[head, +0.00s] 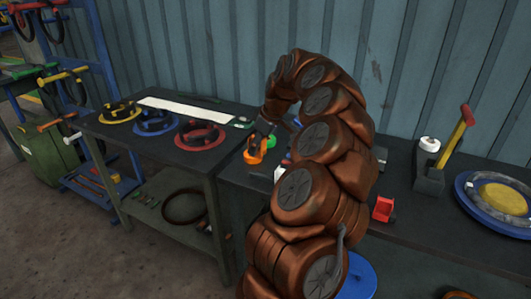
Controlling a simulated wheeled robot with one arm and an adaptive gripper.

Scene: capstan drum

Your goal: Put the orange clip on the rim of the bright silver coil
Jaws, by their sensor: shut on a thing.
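My gripper (262,134) is over the middle of the bench, at the end of my bent brown arm. It is shut on the orange clip (256,153), which shows just below the fingers. The contact itself is small and partly dark. Dark coils lie on a yellow disc (121,117), a blue disc (140,127) and a red disc (219,142) on the left table, apart from my gripper. I cannot make out a bright silver coil among them. A greyish ring lies around a yellow centre (503,198) on a blue round plate (470,204) at the right.
A green piece (271,142) sits close beside the clip. My arm hides the bench's middle. A red block (383,209) and a dark stand with a yellow, red-tipped lever (454,137) stand right. A white strip (199,110) lies behind the discs. The corrugated wall (430,65) closes the back.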

